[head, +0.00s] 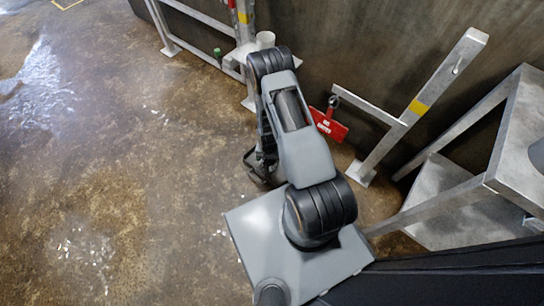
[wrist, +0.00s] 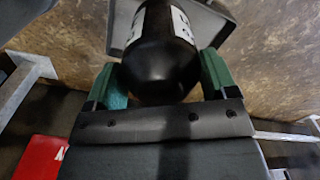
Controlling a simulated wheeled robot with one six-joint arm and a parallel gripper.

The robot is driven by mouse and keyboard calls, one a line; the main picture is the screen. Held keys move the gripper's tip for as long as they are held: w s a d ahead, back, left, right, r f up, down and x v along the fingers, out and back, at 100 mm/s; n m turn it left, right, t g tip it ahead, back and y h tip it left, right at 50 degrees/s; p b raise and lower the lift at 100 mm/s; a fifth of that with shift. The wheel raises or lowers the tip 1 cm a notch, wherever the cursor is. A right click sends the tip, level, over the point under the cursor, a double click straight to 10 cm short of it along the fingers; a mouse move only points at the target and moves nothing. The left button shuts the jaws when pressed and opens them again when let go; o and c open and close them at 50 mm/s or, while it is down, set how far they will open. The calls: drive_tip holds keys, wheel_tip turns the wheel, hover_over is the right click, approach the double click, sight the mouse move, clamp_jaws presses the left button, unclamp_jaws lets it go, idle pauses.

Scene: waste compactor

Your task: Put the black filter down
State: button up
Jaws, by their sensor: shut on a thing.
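The black filter (wrist: 160,55) is a dark, rounded cylinder with a white label, seen close up in the wrist view. My gripper (wrist: 160,78) is shut on it, with one green-padded finger on each side. A grey-edged surface shows behind the filter; I cannot tell whether the filter touches it. In the head view my gripper is low beside my base, largely hidden by my arm, and the filter cannot be made out clearly.
Brown, stained floor (head: 120,170) lies open to the left. A metal railing (head: 400,125) with a red tag (head: 330,125) stands along the wall. A metal stand (head: 450,205) is at the right. A white cup (head: 265,39) and a green-topped item (head: 217,53) are at the back.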

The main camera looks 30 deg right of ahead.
drive_tip(key=w+d+f+b, duration=0.4)
drive_tip(key=w+f+b, duration=0.1)
drive_tip(key=f, duration=0.5)
drive_tip(key=shift+w+d+f+b, duration=0.15)
drive_tip(key=shift+w+d+b, duration=0.25)
drive_tip(key=shift+w, duration=0.35)
drive_tip(key=shift+f, duration=0.15)
drive_tip(key=o, duration=0.9)
drive_tip(key=shift+o, duration=0.2)
